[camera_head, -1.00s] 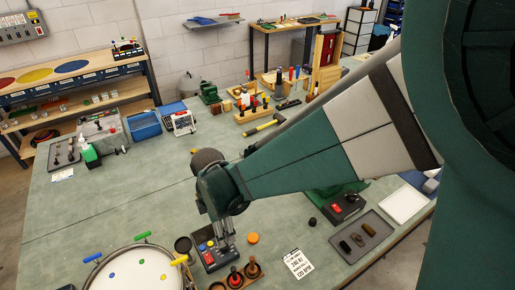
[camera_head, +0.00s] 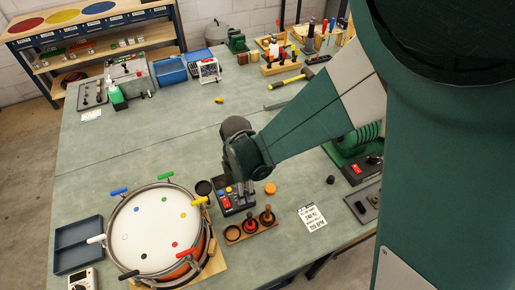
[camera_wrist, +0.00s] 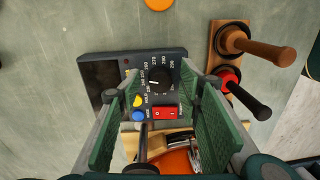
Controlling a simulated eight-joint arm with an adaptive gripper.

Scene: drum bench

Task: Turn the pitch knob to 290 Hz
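The pitch knob (camera_wrist: 159,78) is a dark round knob on a black control box (camera_wrist: 100,72), with white numbers around it in the wrist view. A short white mark shows on the knob's left side; the exact reading is too small to tell. A yellow button, a blue button (camera_wrist: 138,116) and a red switch (camera_wrist: 165,112) sit below it. My gripper (camera_wrist: 152,92) is open, with one green-padded finger on each side of the knob; I cannot tell whether either touches it. In the head view my gripper hangs over the box (camera_head: 238,207), hiding the knob.
A drum (camera_head: 155,230) with coloured clamps stands left of the box. An orange puck (camera_head: 270,188) and a printed card (camera_head: 313,217) lie to the right.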

